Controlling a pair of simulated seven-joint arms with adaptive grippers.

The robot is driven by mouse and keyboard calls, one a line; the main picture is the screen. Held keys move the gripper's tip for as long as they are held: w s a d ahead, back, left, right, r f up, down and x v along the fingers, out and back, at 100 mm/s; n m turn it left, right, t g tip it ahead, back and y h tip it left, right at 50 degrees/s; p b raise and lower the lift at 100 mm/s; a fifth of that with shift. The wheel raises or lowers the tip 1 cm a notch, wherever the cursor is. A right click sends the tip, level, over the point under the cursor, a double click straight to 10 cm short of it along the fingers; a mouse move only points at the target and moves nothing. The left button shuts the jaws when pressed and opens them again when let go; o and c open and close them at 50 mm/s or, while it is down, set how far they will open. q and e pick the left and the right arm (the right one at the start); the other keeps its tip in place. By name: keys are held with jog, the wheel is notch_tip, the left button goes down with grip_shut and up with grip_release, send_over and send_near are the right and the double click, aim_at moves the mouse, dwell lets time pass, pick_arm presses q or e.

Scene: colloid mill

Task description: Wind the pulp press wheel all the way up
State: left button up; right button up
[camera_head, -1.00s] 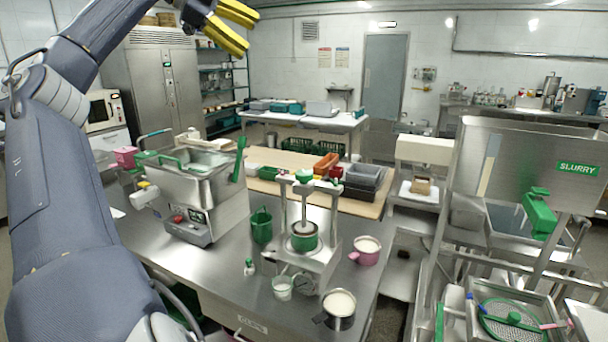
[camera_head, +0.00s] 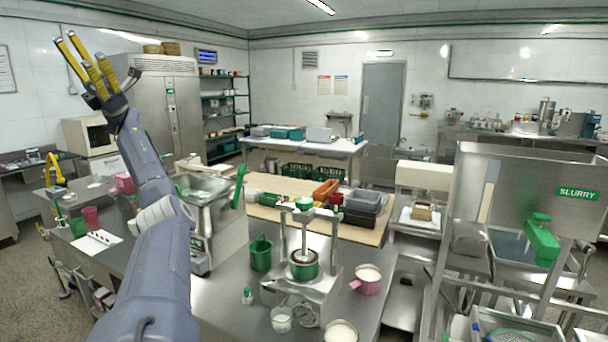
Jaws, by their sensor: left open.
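The pulp press stands on the steel bench in the middle of the head view, with a metal frame (camera_head: 333,251), upright posts and a screw. Its small green wheel (camera_head: 304,203) sits on top, above the crossbar. A green-rimmed pot (camera_head: 304,265) rests beneath the screw on the press base. My left gripper (camera_head: 78,56) is raised at the upper left, in front of the wall and fridge. Its yellow fingers are spread open and empty, far to the left of the press and above it. My right gripper is not in view.
On the bench around the press stand a green jug (camera_head: 261,253), a small bottle (camera_head: 247,296), a glass beaker (camera_head: 282,319) and a pink mug (camera_head: 368,280). A steel machine (camera_head: 215,225) stands left. The slurry hopper (camera_head: 525,185) fills the right side.

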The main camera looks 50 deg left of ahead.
pick_arm(q)
jog(key=a+f+m+g+y, duration=0.35)
jog(key=f+m+y, duration=0.25)
jog(key=m+y, duration=0.35)
jog(key=a+f+m+g+y, duration=0.35)
jog(key=f+m+y, duration=0.35)
jog(key=m+y, duration=0.3)
jog(key=w+f+m+t+y, duration=0.55)
jog(key=w+f+m, duration=0.25)
jog(key=w+m, duration=0.4)
jog(key=m+t, duration=1.4)
jog(key=m, duration=1)
send_over(304, 200)
notch_tip(304, 200, down, 5)
jog(key=shift+h, duration=0.4)
notch_tip(304, 200, down, 17)
jog(key=shift+f, duration=0.1)
